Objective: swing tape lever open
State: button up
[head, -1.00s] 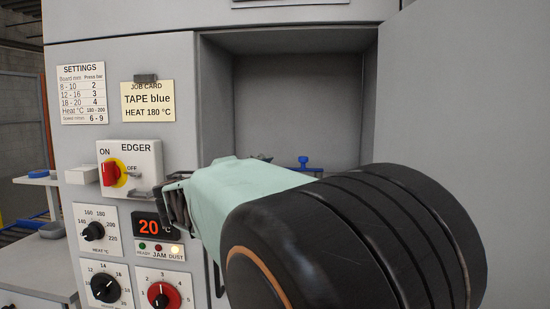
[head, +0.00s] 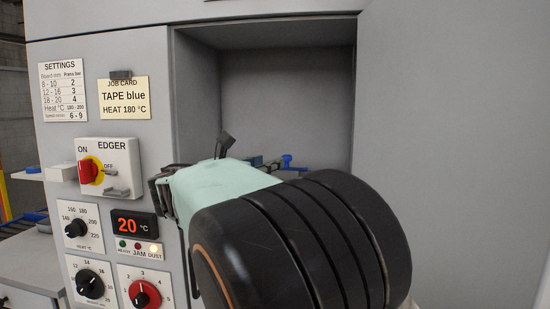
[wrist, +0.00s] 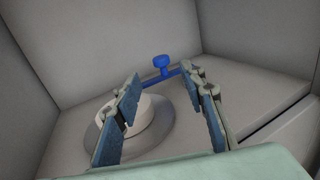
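The tape lever is a blue bar with an upright blue knob (wrist: 162,64), inside the machine's recess. In the wrist view it lies just beyond and partly behind my fingertips. The knob also shows in the head view (head: 287,161), just past my arm. My gripper (wrist: 161,86) is open, one finger on each side of the knob in the picture, with nothing held. I cannot tell whether a finger touches the bar. A pale roll (wrist: 138,116) on a round grey plate (wrist: 165,137) sits below, partly hidden by the left finger. In the head view my arm hides most of the gripper.
Grey recess walls (head: 290,95) enclose the back and sides. A large grey panel (head: 455,150) stands at the right. The control front on the left carries the red EDGER switch (head: 88,171), dials, a 20 °C display (head: 134,223) and a yellow job card (head: 124,97).

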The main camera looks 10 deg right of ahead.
aim_at(284, 157)
jog(key=x, duration=0.9)
jog(key=shift+p, duration=0.3)
jog(key=shift+s, duration=0.1)
jog(key=shift+c, duration=0.5)
grip_shut()
